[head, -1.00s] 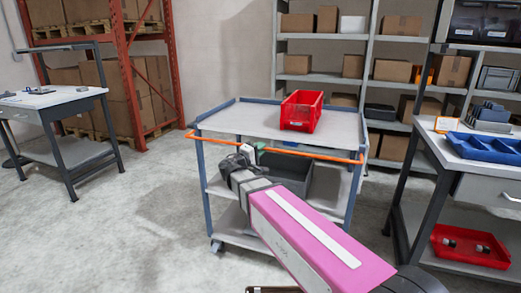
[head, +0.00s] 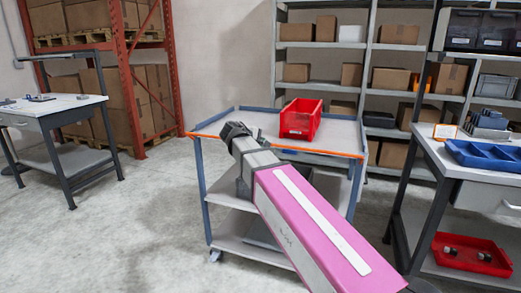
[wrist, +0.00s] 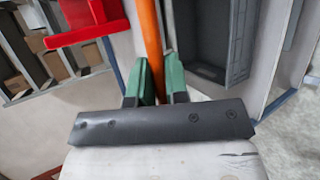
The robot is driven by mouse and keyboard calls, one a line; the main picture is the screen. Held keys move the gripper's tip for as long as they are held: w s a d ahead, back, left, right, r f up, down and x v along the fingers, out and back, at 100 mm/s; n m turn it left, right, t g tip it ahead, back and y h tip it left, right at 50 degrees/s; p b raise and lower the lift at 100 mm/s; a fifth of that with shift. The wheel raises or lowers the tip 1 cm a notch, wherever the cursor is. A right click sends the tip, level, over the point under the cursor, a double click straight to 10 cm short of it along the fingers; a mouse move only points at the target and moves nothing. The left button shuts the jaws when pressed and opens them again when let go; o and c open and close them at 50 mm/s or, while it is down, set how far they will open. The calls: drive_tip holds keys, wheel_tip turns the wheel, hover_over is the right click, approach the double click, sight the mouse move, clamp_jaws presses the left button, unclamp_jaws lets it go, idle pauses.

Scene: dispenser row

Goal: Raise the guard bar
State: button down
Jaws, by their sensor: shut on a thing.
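The guard bar (head: 325,151) is an orange bar along the near side of the grey cart (head: 211,190). In the head view it lines up with the edge of the cart's top, and its middle is hidden behind my arm. My gripper (head: 236,130) is at the bar, left of its middle. In the wrist view the orange bar (wrist: 149,35) runs down between the green fingers of my gripper (wrist: 160,72), which are shut on it.
A red bin (head: 301,119) stands on the cart's top, beyond the bar. A dark grey bin (wrist: 205,50) shows beside the bar in the wrist view. A workbench with a blue tray (head: 485,155) is at the right.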

drive_tip(key=w+d+r+n+g+y, duration=0.2)
drive_tip(key=w+g, duration=0.3)
drive_tip(key=g, duration=0.3)
drive_tip(key=shift+w+r+y, duration=0.2)
drive_tip(key=shift+r+y, duration=0.05)
drive_tip(key=shift+y, duration=0.65)
drive_tip(key=c, duration=1.1)
unclamp_jaws()
drive_tip(key=shift+c, duration=0.2)
drive_tip(key=v, duration=1)
drive_tip(key=shift+r, duration=0.35)
